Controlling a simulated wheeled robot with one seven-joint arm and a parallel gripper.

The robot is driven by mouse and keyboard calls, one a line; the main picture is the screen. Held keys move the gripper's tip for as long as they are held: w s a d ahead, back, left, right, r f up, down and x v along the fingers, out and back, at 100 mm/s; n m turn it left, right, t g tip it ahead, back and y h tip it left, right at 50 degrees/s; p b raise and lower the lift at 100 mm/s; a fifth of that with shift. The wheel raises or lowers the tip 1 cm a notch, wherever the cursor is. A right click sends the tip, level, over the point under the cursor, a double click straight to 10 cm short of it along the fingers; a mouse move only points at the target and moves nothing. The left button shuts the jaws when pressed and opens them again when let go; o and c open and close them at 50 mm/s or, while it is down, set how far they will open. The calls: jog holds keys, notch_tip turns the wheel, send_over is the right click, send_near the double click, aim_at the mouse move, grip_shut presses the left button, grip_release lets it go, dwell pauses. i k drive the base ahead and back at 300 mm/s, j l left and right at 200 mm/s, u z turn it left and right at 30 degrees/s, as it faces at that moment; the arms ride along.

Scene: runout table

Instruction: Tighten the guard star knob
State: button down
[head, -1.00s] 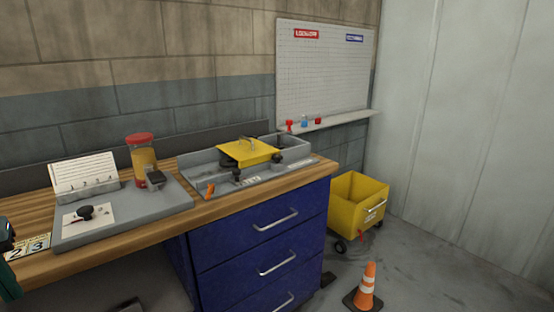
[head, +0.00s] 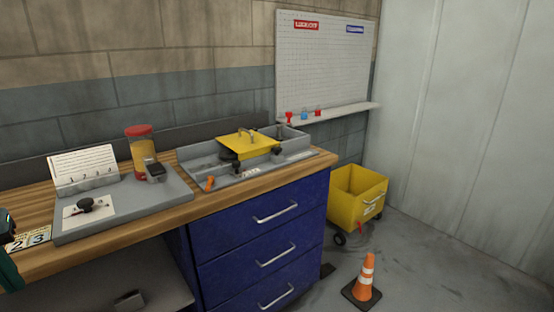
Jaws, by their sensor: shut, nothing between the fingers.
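The yellow guard (head: 247,146) sits on a grey tray-like fixture (head: 205,165) at the right part of the bench and has a metal handle on top. A dark knob (head: 237,165) stands at its near edge, and another dark knob (head: 277,150) is at its right edge. A third black knob (head: 86,204) sits on a white card on the grey board to the left. I cannot tell from this distance which is the star knob or how tight any knob is. My gripper is not clearly seen; only a dark and teal part shows at the left edge.
Blue drawers (head: 265,235) are below. A yellow cart (head: 357,197) and an orange cone (head: 366,275) stand on the floor to the right.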

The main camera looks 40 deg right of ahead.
aim_at(276, 150)
jog(key=l, duration=0.4)
jog(key=k+l+u, duration=0.15)
jog(key=l, duration=0.7)
jog(key=k+l+u, duration=0.15)
jog(key=l, duration=0.25)
jog(key=l+u, duration=0.3)
jog(key=l, duration=1.35)
jog(key=k, duration=0.05)
